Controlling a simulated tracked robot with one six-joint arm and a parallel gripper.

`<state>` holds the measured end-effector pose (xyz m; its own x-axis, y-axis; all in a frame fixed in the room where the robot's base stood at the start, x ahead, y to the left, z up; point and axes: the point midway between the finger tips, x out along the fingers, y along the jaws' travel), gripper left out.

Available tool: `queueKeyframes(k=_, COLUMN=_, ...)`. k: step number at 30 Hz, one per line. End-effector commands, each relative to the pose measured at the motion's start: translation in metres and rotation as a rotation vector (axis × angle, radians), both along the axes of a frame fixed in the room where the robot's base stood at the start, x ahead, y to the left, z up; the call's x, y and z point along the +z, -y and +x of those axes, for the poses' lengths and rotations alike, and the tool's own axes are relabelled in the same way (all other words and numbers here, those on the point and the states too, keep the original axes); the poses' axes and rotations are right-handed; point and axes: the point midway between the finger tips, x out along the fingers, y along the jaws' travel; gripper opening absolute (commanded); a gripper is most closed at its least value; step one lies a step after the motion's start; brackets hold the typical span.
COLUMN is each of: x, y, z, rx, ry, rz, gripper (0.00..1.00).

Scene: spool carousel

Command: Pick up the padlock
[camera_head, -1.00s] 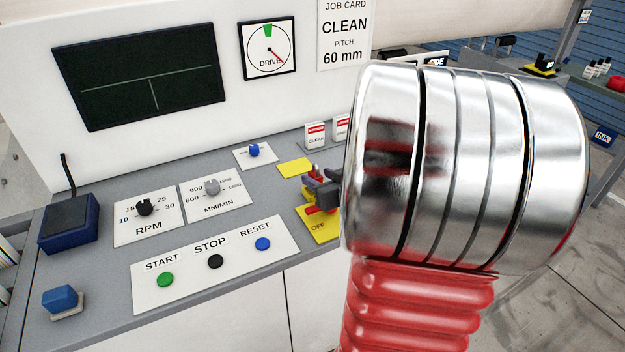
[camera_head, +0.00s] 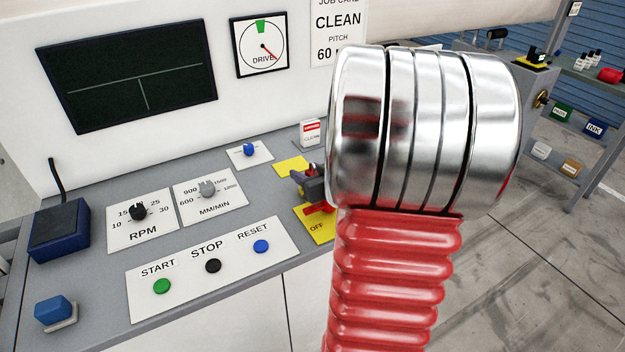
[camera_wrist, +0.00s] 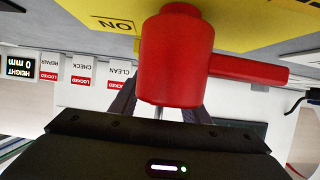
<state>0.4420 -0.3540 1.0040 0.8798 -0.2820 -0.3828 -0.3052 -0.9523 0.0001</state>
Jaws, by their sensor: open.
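I cannot make out a padlock for certain. In the wrist view a red cylinder (camera_wrist: 177,55) with a red bar (camera_wrist: 248,70) reaching right stands by the yellow plate (camera_wrist: 112,22) marked ON. A thin grey rod shows below the cylinder. My gripper (camera_wrist: 158,98) is open, its dark fingers seen on either side of the cylinder and partly hidden behind it. Contact cannot be told. In the head view my gripper (camera_head: 314,184) is small, close to red parts above the yellow OFF plate (camera_head: 316,228), and my arm hides what lies right of it.
The grey console (camera_head: 100,290) carries a START/STOP/RESET panel (camera_head: 207,265), dials, a blue box (camera_head: 60,228) and a blue switch (camera_head: 53,310). White cards marked LOCKED, among them CLEAN (camera_wrist: 117,80), are near the gripper. A shelf with blocks stands at right; floor there is clear.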

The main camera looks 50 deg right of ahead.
Motion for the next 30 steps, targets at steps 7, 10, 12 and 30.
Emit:
queueKeyframes(k=7, x=0.0001, y=-0.0006, z=0.0003, rx=0.001, ry=0.0, rz=0.0, gripper=0.39)
queueKeyframes(k=10, x=0.0001, y=-0.0008, z=0.0004, rx=0.001, ry=0.0, rz=-0.001, gripper=0.32)
queueKeyframes(k=12, x=0.0, y=-0.0009, z=0.0005, rx=0.002, ry=0.0, rz=0.0, gripper=0.27)
queueKeyframes(k=30, x=0.0003, y=-0.0014, z=0.0011, rx=0.003, ry=0.0, rz=0.0, gripper=0.0)
